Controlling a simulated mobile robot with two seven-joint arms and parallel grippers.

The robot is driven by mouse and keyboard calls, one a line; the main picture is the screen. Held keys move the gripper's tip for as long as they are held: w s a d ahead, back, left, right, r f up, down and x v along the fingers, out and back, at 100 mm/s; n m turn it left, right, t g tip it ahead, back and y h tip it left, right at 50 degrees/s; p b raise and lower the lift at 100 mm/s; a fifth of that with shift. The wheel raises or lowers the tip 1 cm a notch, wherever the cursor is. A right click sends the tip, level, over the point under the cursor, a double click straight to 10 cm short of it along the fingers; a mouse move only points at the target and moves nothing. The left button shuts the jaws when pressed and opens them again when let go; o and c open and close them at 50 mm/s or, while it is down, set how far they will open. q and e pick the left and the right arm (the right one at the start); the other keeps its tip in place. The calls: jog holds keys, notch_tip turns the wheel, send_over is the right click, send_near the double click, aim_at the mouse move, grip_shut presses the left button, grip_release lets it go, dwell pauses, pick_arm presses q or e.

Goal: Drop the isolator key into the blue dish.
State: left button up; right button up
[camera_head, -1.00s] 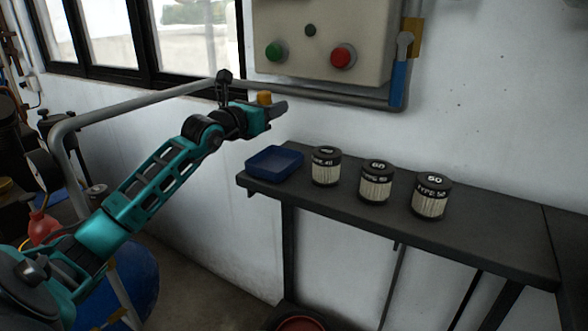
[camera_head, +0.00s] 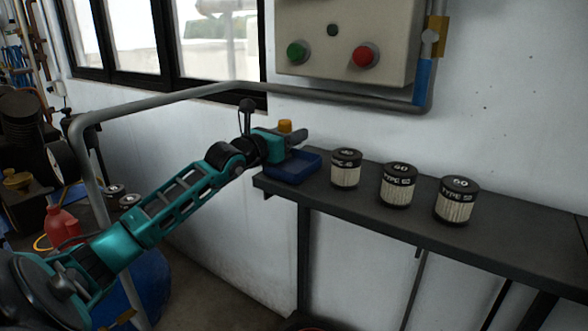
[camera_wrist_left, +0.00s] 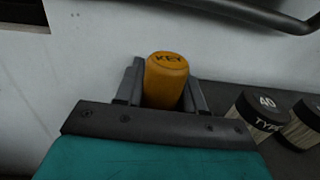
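The isolator key (camera_head: 285,126) is an orange-yellow piece. In the left wrist view (camera_wrist_left: 167,80) its top reads "KEY" and it stands between the two dark fingers. My left gripper (camera_head: 297,137) is shut on it. The blue dish (camera_head: 291,174) sits at the left end of the dark shelf. In the head view the gripper overlaps the dish's back edge and appears just above it; the exact height is hard to tell. The dish is not visible in the wrist view, where the gripper body fills the bottom. My right gripper is not in view.
Three canister filters (camera_head: 346,169) stand on the shelf (camera_head: 500,232) right of the dish. A grey rail (camera_head: 180,98) runs along the wall behind the gripper, below a control box (camera_head: 345,45) with green and red buttons.

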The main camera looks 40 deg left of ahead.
pick_arm(q)
jog(key=o, duration=0.5)
jog(key=s, duration=0.6)
jog(key=s+p, duration=0.1)
jog(key=s, duration=0.6)
jog(key=shift+d, duration=0.2)
